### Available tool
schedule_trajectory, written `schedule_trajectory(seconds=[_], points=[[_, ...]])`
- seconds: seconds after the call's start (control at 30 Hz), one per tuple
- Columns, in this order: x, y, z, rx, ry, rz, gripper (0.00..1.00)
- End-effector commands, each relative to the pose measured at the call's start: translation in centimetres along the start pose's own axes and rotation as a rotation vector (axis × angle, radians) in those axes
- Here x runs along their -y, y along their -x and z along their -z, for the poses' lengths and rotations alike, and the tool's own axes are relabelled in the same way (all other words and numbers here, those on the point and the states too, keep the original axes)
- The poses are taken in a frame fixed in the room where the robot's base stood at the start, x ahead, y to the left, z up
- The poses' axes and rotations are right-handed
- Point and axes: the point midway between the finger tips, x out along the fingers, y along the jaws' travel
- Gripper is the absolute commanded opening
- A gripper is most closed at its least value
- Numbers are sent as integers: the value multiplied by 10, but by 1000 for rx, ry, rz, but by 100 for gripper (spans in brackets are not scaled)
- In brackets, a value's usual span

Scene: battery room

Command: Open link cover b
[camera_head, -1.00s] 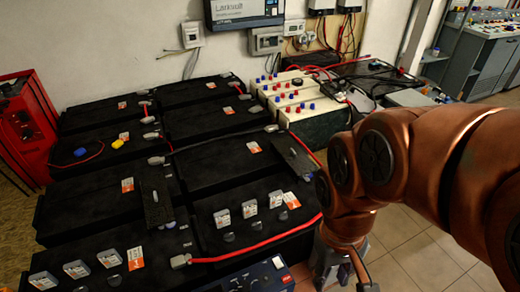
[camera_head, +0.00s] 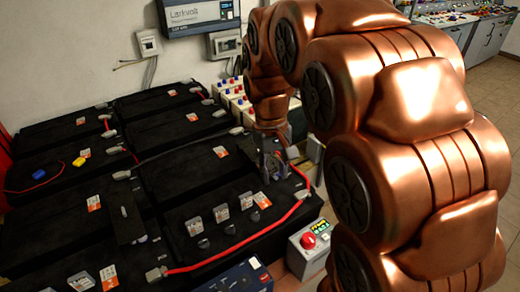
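A narrow black link cover (camera_head: 125,212) lies on the front left battery. Its small marking cannot be read. A second similar cover was in view earlier on the battery to the right; now my gripper (camera_head: 271,165) is in front of that spot and largely hides it. My gripper points down at the right end of this battery (camera_head: 190,172), close above it or touching; I cannot tell which. Its fingers are small and dark against the black battery, so their opening does not show. Which cover is b cannot be read.
A red cable (camera_head: 250,238) runs along the front battery's edge. Clear-capped terminals (camera_head: 220,212) stand on its top. A grey box with a red button (camera_head: 308,242) and a blue device (camera_head: 240,277) stand in front. White batteries (camera_head: 235,100) are behind my arm.

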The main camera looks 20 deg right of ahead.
Motion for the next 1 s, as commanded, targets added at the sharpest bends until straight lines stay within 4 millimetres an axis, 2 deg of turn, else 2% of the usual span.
schedule_trajectory(seconds=[0.1, 0.53, 1.0], points=[[-8, 3, 32, -6, 2, -6, 36], [-36, 1, 134, -24, 33, -24, 36], [-63, -28, 234, -46, 85, -26, 36]])
